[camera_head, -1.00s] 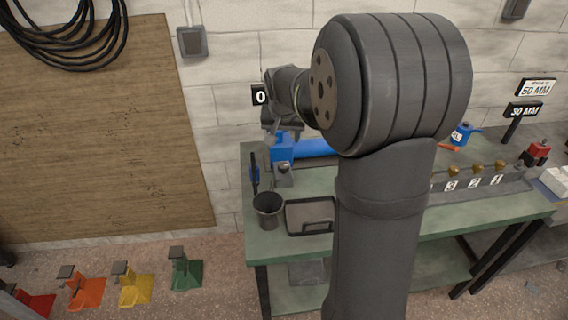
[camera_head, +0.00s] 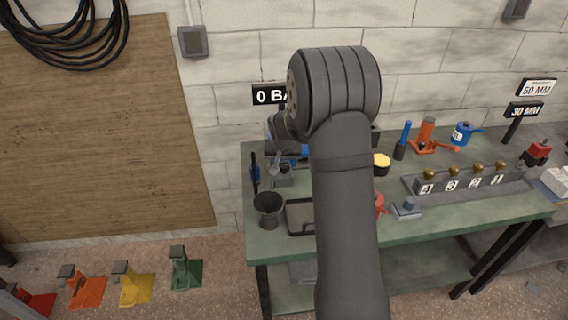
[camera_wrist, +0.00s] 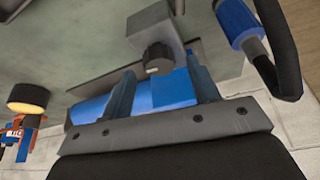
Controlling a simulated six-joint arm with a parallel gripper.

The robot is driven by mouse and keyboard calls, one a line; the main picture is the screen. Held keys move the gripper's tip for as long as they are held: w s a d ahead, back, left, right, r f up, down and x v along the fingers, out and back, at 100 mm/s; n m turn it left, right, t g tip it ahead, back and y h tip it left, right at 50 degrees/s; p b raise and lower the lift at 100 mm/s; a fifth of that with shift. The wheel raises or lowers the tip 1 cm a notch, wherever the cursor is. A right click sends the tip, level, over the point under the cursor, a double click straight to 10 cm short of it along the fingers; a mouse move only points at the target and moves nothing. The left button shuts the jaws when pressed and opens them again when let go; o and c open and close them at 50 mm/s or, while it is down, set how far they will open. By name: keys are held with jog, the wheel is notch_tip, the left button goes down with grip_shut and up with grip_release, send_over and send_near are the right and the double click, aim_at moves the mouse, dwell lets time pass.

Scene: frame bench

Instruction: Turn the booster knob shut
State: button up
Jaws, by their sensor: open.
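In the wrist view, a dark round knob (camera_wrist: 157,58) sticks out of a grey block (camera_wrist: 158,30) beside a blue cylinder (camera_wrist: 150,95), which looks like the booster body. My gripper (camera_wrist: 160,66) is open, with one finger on each side of the knob in the picture. I cannot tell whether the fingers touch it or how far beyond the tips it lies. In the head view, my arm hides most of the booster; only bits of blue show by the wrist. A black sign (camera_head: 268,95) behind the arm starts with "0 BA"; its end is hidden.
A blue fitting with a black hose (camera_wrist: 240,25) is close at upper right in the wrist view. On the green bench stand a dark cup (camera_head: 268,208), a tray (camera_head: 299,217), a yellow-topped pot (camera_head: 381,162) and a numbered rack (camera_head: 470,186).

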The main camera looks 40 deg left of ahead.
jog(key=shift+x, duration=0.75)
jog(key=shift+c, duration=0.3)
jog(key=c, duration=0.9)
